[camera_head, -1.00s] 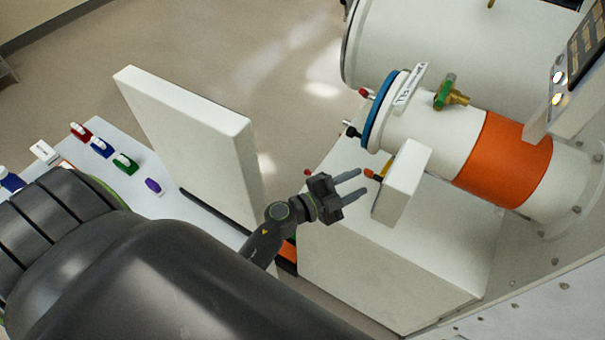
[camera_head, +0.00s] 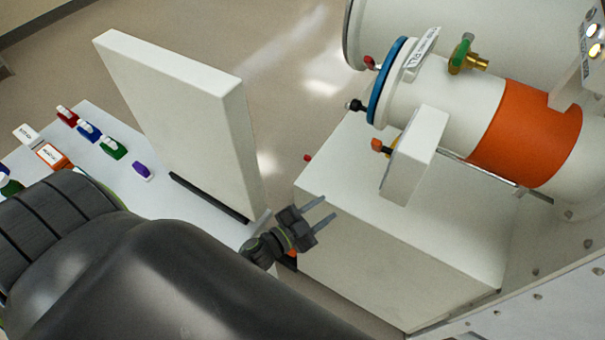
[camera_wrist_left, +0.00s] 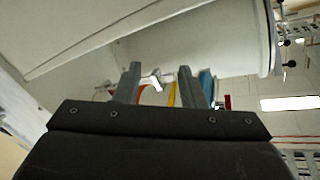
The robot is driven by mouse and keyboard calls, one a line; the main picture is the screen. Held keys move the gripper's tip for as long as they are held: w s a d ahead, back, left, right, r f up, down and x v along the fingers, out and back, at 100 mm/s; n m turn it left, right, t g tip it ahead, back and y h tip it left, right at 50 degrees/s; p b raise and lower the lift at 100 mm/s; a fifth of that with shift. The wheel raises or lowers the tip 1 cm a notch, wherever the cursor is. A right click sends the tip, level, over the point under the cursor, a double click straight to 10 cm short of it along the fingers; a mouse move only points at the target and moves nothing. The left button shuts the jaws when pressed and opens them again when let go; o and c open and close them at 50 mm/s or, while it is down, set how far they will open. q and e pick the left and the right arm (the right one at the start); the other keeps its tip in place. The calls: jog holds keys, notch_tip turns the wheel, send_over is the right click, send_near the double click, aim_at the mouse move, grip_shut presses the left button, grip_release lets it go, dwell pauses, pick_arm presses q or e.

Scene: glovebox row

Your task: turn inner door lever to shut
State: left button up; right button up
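The small antechamber is a white tube (camera_head: 445,103) with a blue ring (camera_head: 390,80) at its left end. A lever with an orange-red tip (camera_head: 379,146) sticks out beside a white box (camera_head: 415,155) under the tube. A black knob (camera_head: 355,105) and a red-tipped handle (camera_head: 370,63) sit at the blue ring. I cannot tell which of these is the inner door lever. My left gripper (camera_head: 328,207) is open and empty, below and left of the orange-tipped lever, apart from it. Its open fingers also show in the left wrist view (camera_wrist_left: 159,74). My right gripper is out of view.
A large white block (camera_head: 400,225) stands below the tube. An upright white panel (camera_head: 185,120) stands left of the gripper. A green-handled brass valve (camera_head: 468,58) sits on the tube. Coloured items lie on a white table (camera_head: 170,200) at left.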

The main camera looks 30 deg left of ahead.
pick_arm(q)
jog(key=s+a+f+n+y+b, duration=0.1)
jog(key=s+f+n+b, duration=0.1)
jog(key=f, duration=0.4)
jog(key=s+a+f+n+y+b, duration=0.1)
jog(key=s+a+f+n+b, duration=0.1)
jog(key=f, duration=0.4)
jog(key=shift+g+y+b, duration=0.3)
jog(key=shift+y+b, duration=0.1)
jog(key=w+d+r+m+h+p, duration=0.15)
jog(key=r+m+p, duration=0.4)
jog(key=r, duration=0.85)
jog(key=d+r+m+h+p, duration=0.35)
jog(key=r+p, duration=0.35)
jog(key=r, duration=0.6)
jog(key=shift+m+y, duration=0.3)
jog(key=x, duration=0.6)
jog(key=p+x, duration=0.1)
jog(key=x, duration=0.4)
jog(key=p+x, duration=0.1)
jog(key=x, duration=0.5)
jog(key=shift+w+a+r, duration=0.2)
jog(key=shift+w, duration=0.2)
grip_shut()
